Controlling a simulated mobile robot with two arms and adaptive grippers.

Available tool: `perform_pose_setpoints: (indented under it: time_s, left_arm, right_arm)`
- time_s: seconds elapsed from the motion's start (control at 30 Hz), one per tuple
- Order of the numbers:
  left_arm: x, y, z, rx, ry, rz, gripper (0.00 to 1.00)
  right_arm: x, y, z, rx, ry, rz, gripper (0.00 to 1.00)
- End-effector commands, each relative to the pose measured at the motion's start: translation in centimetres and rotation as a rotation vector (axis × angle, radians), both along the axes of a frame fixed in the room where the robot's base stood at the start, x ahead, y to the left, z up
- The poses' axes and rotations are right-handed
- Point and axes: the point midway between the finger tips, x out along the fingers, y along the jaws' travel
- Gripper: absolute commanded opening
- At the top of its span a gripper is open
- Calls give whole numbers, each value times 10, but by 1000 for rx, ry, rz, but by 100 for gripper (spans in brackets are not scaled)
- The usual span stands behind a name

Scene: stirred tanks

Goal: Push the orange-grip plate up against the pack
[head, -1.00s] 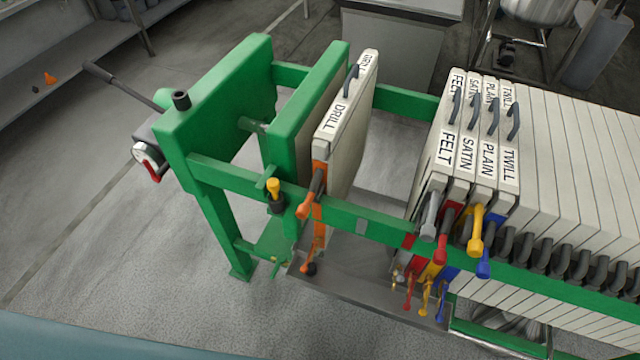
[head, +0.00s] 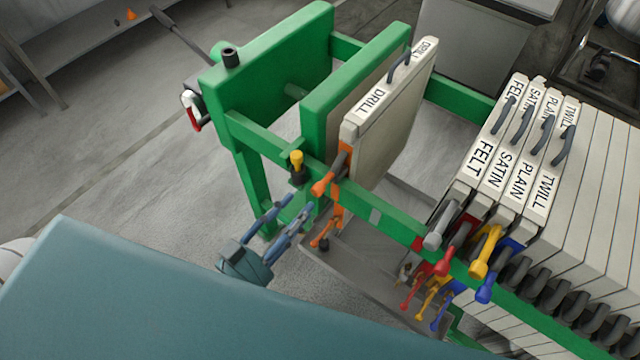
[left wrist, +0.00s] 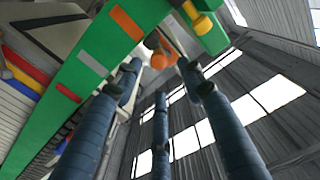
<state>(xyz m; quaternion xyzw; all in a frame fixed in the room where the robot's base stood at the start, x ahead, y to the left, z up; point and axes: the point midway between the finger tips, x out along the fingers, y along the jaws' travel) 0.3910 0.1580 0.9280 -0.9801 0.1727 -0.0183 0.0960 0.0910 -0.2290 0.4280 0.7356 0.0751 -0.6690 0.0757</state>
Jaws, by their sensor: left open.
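The orange-grip plate (head: 392,120), a pale plate labelled DRILL, stands upright in the green frame beside the green pressing plate. Its orange grip (head: 330,182) sticks out over the near rail; an orange knob also shows in the left wrist view (left wrist: 159,58). The pack (head: 575,180) of pale plates, with FELT, SATIN, PLAIN and TWILL at its near end, stands to the right, across a wide gap. My left gripper (head: 296,205) is open and empty, below the near rail, just left of the orange grip. Its fingers (left wrist: 160,95) point up towards the rail and knob. My right gripper is not in view.
The green near rail (head: 390,222) runs past the grips. A yellow knob (head: 296,160) stands on it left of the orange grip. A grey drip tray (head: 365,270) lies below, with several coloured taps (head: 412,292) above it. The gap between plate and pack is clear.

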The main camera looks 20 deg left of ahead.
Motion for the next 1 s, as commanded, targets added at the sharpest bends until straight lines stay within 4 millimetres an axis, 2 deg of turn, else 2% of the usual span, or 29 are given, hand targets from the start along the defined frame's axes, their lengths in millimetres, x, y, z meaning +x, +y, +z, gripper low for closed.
perform_pose_setpoints:
  time_s: [0.03, 0.2, 0.4, 0.57, 0.8, 0.87, 1.0]
  left_arm:
    - [11, -3, 5, -1, -6, 1, 40]
    - [42, -15, 4, -1, -3, 1, 40]
    - [67, -24, 2, 0, 0, 1, 40]
    - [74, -27, 0, 1, 2, 0, 40]
    - [75, -27, 0, 1, 2, 0, 40]
    - [75, -27, 0, 1, 2, 0, 32]
    - [75, -27, 0, 0, 1, 0, 4]
  right_arm:
    - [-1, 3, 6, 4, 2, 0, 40]
    - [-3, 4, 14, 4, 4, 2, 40]
    - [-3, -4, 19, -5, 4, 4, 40]
    - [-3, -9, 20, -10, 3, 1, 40]
    - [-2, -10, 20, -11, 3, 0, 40]
    - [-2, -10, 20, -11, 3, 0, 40]
    - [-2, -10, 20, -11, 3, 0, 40]
